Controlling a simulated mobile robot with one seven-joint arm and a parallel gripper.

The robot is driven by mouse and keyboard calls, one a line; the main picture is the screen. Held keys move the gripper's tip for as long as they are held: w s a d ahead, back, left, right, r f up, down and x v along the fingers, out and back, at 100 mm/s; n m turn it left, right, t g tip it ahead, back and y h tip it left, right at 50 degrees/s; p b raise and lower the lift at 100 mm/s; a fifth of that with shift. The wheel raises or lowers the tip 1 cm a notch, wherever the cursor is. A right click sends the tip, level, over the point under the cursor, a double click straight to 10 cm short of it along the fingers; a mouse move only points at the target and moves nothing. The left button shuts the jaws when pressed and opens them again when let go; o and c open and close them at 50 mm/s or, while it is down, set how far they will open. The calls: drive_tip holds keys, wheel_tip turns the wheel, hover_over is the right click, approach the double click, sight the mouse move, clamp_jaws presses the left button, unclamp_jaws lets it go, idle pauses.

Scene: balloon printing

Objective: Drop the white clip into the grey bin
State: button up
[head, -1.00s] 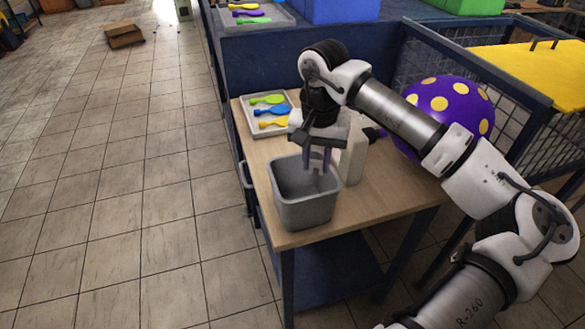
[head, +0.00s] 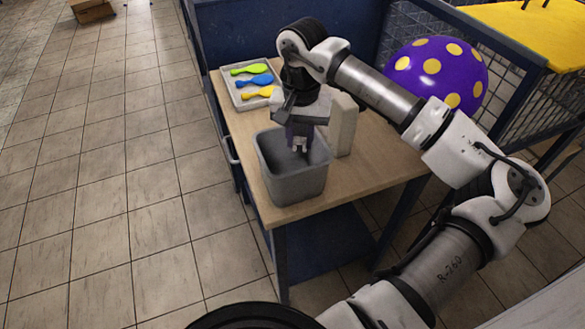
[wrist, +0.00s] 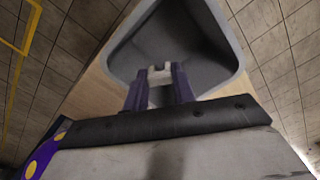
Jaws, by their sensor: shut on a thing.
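The white clip (wrist: 160,74) is held between the fingertips of my gripper (wrist: 160,82) in the wrist view. In the head view, my gripper (head: 300,146) points down over the grey bin (head: 293,187), with the fingertips at about the height of the opening. The clip is small there and partly hidden by the fingers. The grey bin stands upright at the near left corner of the wooden table. In the wrist view, the bin's opening (wrist: 205,45) lies beyond the clip and its inside looks empty.
A pale upright block (head: 342,125) stands just right of the bin. A purple balloon with yellow dots (head: 437,78) is at the back right.

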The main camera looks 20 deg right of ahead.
drive_tip(key=shift+f, duration=0.15)
drive_tip(key=o, duration=0.9)
drive_tip(key=shift+o, duration=0.2)
wheel_tip(320, 180, up, 14)
drive_tip(key=b, duration=0.3)
drive_tip(key=shift+f, duration=0.15)
